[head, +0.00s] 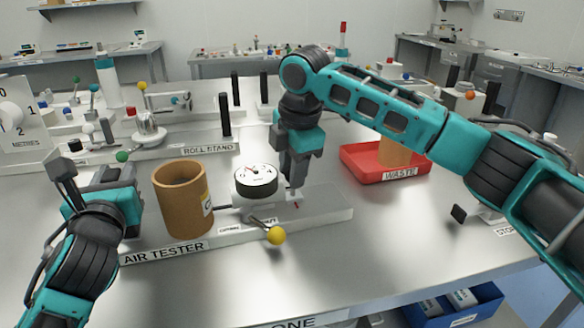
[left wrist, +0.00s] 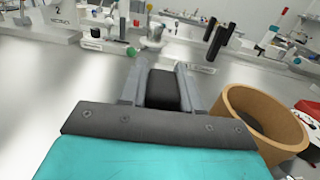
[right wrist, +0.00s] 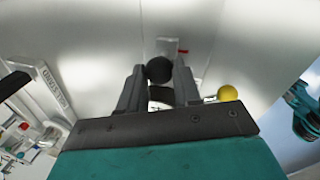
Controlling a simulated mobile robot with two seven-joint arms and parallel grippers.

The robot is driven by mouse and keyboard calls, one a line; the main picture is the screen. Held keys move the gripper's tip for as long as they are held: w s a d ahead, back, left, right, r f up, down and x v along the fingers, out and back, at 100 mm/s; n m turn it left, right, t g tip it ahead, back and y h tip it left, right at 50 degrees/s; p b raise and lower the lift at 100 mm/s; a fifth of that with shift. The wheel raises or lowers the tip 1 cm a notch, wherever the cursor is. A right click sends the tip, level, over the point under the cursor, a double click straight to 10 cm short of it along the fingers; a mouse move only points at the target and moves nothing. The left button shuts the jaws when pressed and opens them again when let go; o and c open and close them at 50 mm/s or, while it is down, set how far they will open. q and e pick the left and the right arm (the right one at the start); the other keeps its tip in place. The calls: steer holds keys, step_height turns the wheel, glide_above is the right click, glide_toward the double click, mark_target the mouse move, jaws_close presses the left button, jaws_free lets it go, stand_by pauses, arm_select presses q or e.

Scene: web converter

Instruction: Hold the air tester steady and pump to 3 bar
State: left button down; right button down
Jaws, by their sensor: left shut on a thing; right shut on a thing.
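The air tester (head: 330,217) is a low white base with a printed label at its front. A brown cardboard core (head: 182,200) stands upright at its left. A round gauge (head: 256,180) with a white dial and red needle sits right of the core; its reading is too small to tell. My left gripper (head: 68,160) is shut on a dark block (left wrist: 163,90), left of the core. My right gripper (head: 293,185) points down just right of the gauge, shut on the pump handle, whose round black knob (right wrist: 159,70) shows between the fingers.
A lever with a yellow ball (head: 276,235) sticks out in front of the gauge. A red waste tray (head: 367,165) with a brown core stands at the right. The roll stand (head: 190,150) is behind. The front right of the table is mostly clear.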

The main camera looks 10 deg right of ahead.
steer(key=d, duration=0.6)
steer(key=shift+w+d, duration=0.25)
steer(key=shift+w, duration=0.05)
steer(key=c, duration=0.8)
jaws_free()
steer(key=shift+a, duration=0.1)
steer(key=r, duration=0.4)
steer(key=s+r, duration=0.1)
steer(key=r, duration=0.3)
steer(key=s+r, duration=0.1)
steer(key=r, duration=0.2)
steer(key=shift+s+d+r, duration=0.25)
steer(key=shift+d+r, duration=0.1)
steer(key=shift+r, duration=0.05)
